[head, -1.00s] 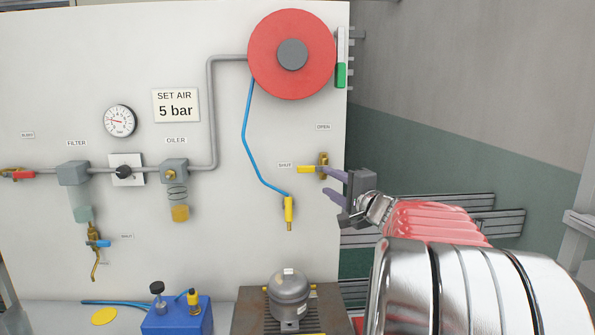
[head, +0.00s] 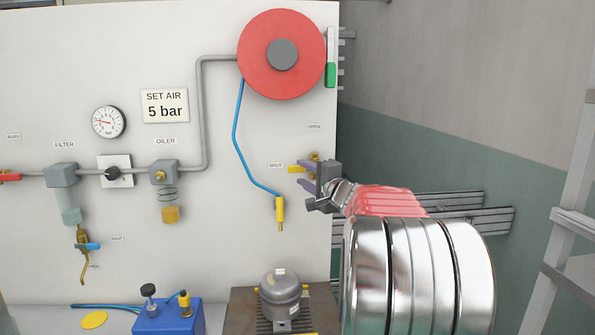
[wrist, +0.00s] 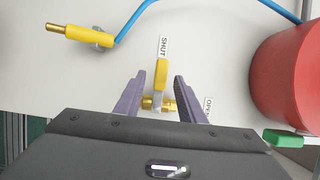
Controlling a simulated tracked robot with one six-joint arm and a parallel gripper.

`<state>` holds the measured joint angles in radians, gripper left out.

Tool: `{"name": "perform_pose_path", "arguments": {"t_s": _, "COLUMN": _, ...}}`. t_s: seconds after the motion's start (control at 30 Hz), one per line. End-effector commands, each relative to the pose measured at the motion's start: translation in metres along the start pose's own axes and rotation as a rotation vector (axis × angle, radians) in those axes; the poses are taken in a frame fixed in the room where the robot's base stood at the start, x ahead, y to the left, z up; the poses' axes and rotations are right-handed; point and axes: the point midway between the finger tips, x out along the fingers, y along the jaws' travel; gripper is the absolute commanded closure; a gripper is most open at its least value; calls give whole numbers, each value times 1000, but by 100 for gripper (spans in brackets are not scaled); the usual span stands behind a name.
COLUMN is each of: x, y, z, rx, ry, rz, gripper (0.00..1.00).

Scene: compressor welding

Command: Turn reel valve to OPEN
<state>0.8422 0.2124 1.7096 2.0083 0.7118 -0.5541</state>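The reel valve (head: 314,158) is a brass fitting on the white panel with a yellow lever handle (head: 294,169). The lever points left toward the SHUT label (head: 276,165); the OPEN label (head: 314,127) is above the valve. My gripper (head: 302,175) is at the valve and partly covers it. In the wrist view, my gripper (wrist: 160,80) is open, with one purple finger on each side of the yellow lever (wrist: 161,74). Gaps show between lever and fingertips. The brass body (wrist: 157,103) lies between the fingers, and the OPEN label (wrist: 207,106) is partly hidden behind the right finger.
The red hose reel (head: 282,54) is above the valve, its blue hose (head: 236,140) ending in a yellow fitting (head: 280,209) below left. A green-handled item (head: 331,75) hangs at the panel's right edge. A compressor (head: 281,290) stands below.

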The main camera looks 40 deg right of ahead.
Motion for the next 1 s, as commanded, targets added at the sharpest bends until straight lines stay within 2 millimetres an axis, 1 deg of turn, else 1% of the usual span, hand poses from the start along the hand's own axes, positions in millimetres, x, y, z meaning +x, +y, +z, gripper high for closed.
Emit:
{"name": "perform_pose_path", "arguments": {"t_s": 0.03, "x": 9, "y": 1, "z": 1, "rx": 0, "ry": -3, "rz": 0, "gripper": 64}}
{"name": "perform_pose_path", "arguments": {"t_s": 0.1, "x": 18, "y": 0, "z": 1, "rx": 0, "ry": -2, "rz": 0, "gripper": 64}}
{"name": "perform_pose_path", "arguments": {"t_s": 0.3, "x": 40, "y": 0, "z": 1, "rx": 0, "ry": -2, "rz": -1, "gripper": 64}}
{"name": "perform_pose_path", "arguments": {"t_s": 0.5, "x": 48, "y": 0, "z": 0, "rx": 0, "ry": 0, "rz": 0, "gripper": 64}}
{"name": "perform_pose_path", "arguments": {"t_s": 0.73, "x": 48, "y": 0, "z": 0, "rx": 0, "ry": -1, "rz": -1, "gripper": 64}}
{"name": "perform_pose_path", "arguments": {"t_s": 1.0, "x": 48, "y": 0, "z": 1, "rx": 0, "ry": -1, "rz": -1, "gripper": 83}}
